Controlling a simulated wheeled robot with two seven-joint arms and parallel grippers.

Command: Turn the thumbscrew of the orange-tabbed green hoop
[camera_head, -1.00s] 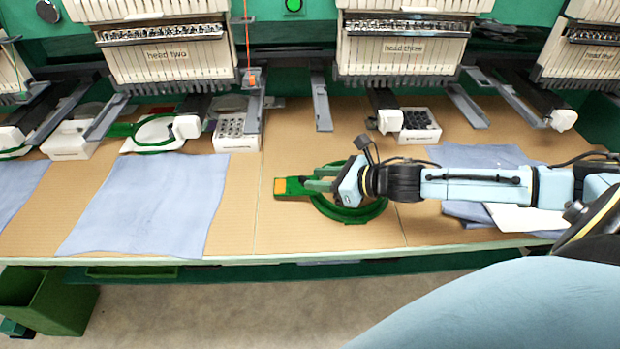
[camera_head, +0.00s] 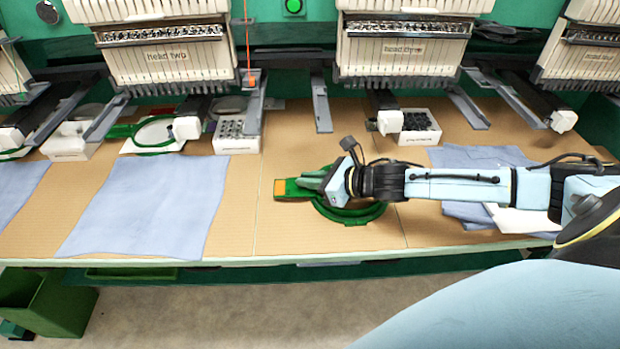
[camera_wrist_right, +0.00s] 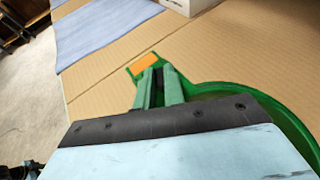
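The green hoop (camera_head: 372,215) lies flat on the tan table, with its orange tab (camera_head: 280,187) pointing left. In the right wrist view the orange tab (camera_wrist_right: 144,63) shows just beyond the fingertips. My right gripper (camera_head: 304,181) is low over the neck between tab and ring. Its two green fingers (camera_wrist_right: 157,76) are close together with a narrow dark gap between them. The thumbscrew cannot be made out; fingers and wrist cover that spot. Whether the fingers are clamped on it cannot be told. My left gripper is out of view.
A blue cloth (camera_head: 150,205) lies to the left, and folded blue cloths (camera_head: 480,157) lie to the right under my arm. White boxes (camera_head: 236,140) and machine arms (camera_head: 320,105) stand behind. Bare table surrounds the hoop's front and left.

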